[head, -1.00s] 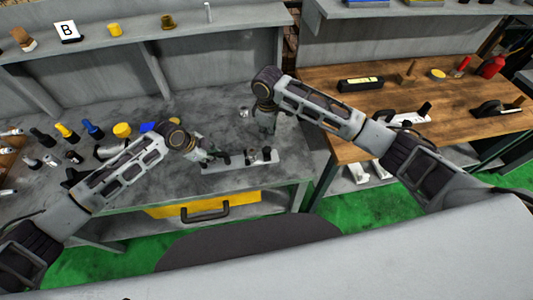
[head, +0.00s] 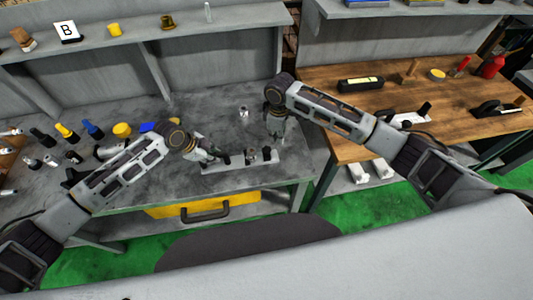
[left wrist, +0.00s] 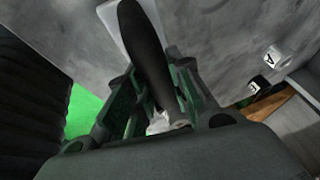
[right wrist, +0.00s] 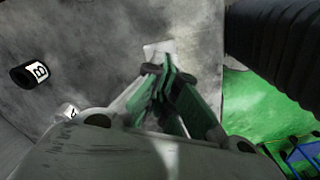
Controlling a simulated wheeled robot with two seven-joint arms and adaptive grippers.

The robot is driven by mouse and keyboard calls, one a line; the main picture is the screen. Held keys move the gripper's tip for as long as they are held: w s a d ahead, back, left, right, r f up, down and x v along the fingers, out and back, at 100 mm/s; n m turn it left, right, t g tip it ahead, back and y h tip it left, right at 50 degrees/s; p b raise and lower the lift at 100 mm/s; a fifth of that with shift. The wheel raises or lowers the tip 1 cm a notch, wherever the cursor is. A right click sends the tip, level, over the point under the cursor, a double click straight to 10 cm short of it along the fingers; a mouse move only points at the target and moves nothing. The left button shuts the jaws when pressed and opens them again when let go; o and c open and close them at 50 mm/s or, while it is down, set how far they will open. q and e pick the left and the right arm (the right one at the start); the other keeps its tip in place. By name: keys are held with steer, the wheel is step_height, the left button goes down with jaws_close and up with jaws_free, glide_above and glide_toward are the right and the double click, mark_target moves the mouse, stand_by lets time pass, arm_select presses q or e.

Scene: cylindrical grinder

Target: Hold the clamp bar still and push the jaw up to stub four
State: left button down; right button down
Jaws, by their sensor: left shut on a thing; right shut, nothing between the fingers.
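The clamp bar (head: 238,165), a pale flat bar, lies on the grey bench near its front edge. Small dark and metallic parts (head: 252,156) stand on it towards its right half; I cannot tell clearly which is the jaw or which stub is which. My left gripper (head: 222,158) is at the bar's left part, shut on a dark handle (left wrist: 143,45) that runs between its fingers in the left wrist view. My right gripper (head: 277,139) is shut and empty by the bar's right end. A pale bar end (right wrist: 158,50) shows just beyond its fingertips in the right wrist view.
A small metal cylinder (head: 243,112) stands behind the bar. Several dark, yellow and blue items crowd the bench's left side. A wooden bench (head: 370,110) stands to the right. The bench behind the bar is mostly clear.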

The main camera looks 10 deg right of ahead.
mark_target(267, 149)
steer(key=shift+f, duration=2.15)
steer(key=shift+s+d+f, duration=0.1)
steer(key=shift+s+f, duration=0.15)
steer(key=shift+f, duration=0.25)
steer(key=shift+s+d+f, duration=0.1)
steer(key=shift+s+f, duration=0.1)
steer(key=shift+f, duration=0.35)
steer(key=shift+w+a+r, duration=0.1)
steer(key=shift+w+r, duration=0.1)
steer(key=shift+r, duration=0.65)
steer(key=shift+w+a+r, duration=0.1)
steer(key=shift+w+r, duration=0.1)
steer(key=shift+r, duration=0.8)
steer(key=shift+r, duration=0.1)
steer(key=shift+a, duration=1.85)
stand_by(1.0)
